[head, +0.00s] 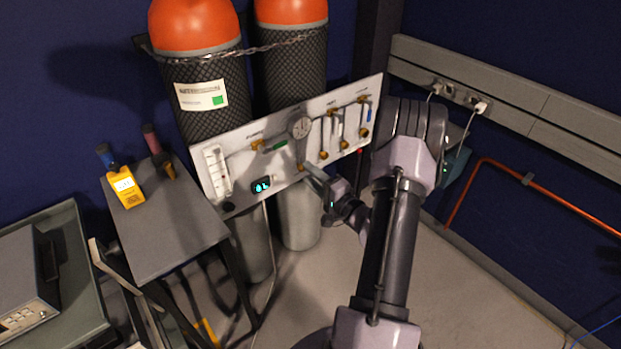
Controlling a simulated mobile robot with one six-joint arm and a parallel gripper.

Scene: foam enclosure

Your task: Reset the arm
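My arm (388,240) rises from the bottom of the head view, bends at a high elbow and reaches down behind itself towards the panel. My gripper (312,178) is small and partly hidden at the panel's lower edge, left of my upper arm link. I cannot tell whether its fingers are open or shut, or whether it touches the panel. The white valve panel (235,160) carries a round gauge (301,127), a green-handled valve (275,147), several brass valves and a small lit display (262,185).
Two orange-topped gas cylinders (196,25) stand chained behind the panel. A grey table (170,230) at left holds a yellow handheld meter (123,187) and a dark red-handled tool (158,150). A grey instrument (25,285) is at far left. An orange pipe (540,190) runs along the right wall. Floor at right is clear.

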